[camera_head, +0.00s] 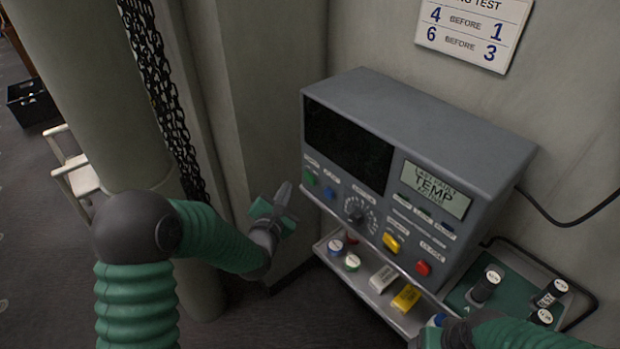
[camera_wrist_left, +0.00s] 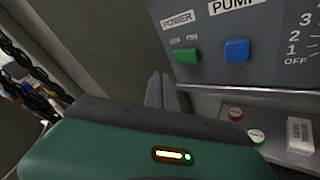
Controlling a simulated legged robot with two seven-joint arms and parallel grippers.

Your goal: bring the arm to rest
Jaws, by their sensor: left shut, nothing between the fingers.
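My left arm comes in from the left in the head view, bent at a dark elbow. Its gripper (camera_head: 283,194) is shut and empty, just left of the grey control panel (camera_head: 440,130) and apart from it as far as I can tell. In the left wrist view the gripper fingers (camera_wrist_left: 162,92) are together, left of the green POWER button (camera_wrist_left: 186,56) and the blue PUMP button (camera_wrist_left: 237,50). My right arm shows only in part at the bottom right of the head view; its fingertips are not visible.
A ledge (camera_head: 330,262) below the panel holds several buttons and blocks, with a yellow block (camera_head: 406,298). A green tray (camera_head: 462,297) with black knobs stands right. A thick column (camera_head: 95,90) and hanging chain (camera_head: 160,75) are left. A sign (camera_head: 473,30) hangs above.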

